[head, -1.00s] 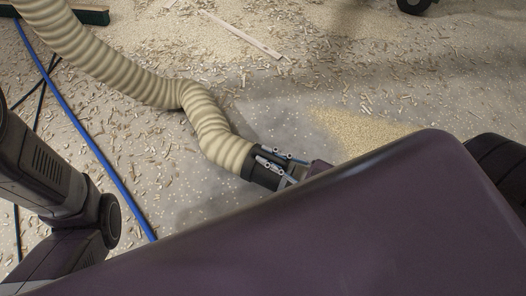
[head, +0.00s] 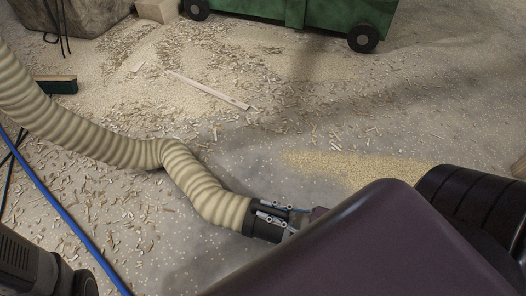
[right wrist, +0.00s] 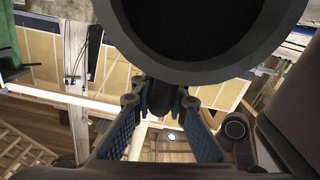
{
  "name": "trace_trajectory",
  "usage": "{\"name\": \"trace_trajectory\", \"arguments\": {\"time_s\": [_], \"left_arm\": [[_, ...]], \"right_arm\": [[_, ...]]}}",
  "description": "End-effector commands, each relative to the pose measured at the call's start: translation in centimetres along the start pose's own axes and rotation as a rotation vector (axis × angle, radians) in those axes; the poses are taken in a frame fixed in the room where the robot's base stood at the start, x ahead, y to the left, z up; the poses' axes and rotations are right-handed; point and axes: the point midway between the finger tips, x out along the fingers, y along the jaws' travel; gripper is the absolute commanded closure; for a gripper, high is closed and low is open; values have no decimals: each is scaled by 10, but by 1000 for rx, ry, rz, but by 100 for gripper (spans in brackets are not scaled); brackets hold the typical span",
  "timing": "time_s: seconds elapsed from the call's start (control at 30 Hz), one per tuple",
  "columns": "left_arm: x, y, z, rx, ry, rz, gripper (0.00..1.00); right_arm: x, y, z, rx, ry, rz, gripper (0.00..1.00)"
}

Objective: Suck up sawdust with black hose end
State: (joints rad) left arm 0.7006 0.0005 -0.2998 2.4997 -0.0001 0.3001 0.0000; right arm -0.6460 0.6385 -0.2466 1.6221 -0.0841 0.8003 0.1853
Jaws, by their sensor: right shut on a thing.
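The cream ribbed hose (head: 110,143) runs from the left edge of the head view to its black end (head: 262,228). My right gripper (head: 283,214) is shut on this black end. In the right wrist view, the round dark mouth of the black hose end (right wrist: 205,62) fills the top, with the blue-padded fingers of my right gripper (right wrist: 160,115) below it. A pale yellow band of sawdust (head: 365,168) lies on the floor right of the hose end, partly hidden by my purple arm. My left gripper is out of view.
Sawdust and wood chips (head: 160,80) cover much of the floor, with a barer grey patch around the hose end. A wood strip (head: 208,90), a green brush (head: 58,85), a blue cable (head: 62,212) and a wheeled green container (head: 265,10) are in view.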

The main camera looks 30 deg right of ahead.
Motion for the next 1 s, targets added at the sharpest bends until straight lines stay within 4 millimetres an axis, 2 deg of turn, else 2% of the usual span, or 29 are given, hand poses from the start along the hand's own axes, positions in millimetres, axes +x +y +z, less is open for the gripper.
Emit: {"name": "trace_trajectory", "arguments": {"time_s": [1.0], "left_arm": [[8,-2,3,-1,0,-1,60]], "right_arm": [[-56,13,0,-1,4,1,100]]}}
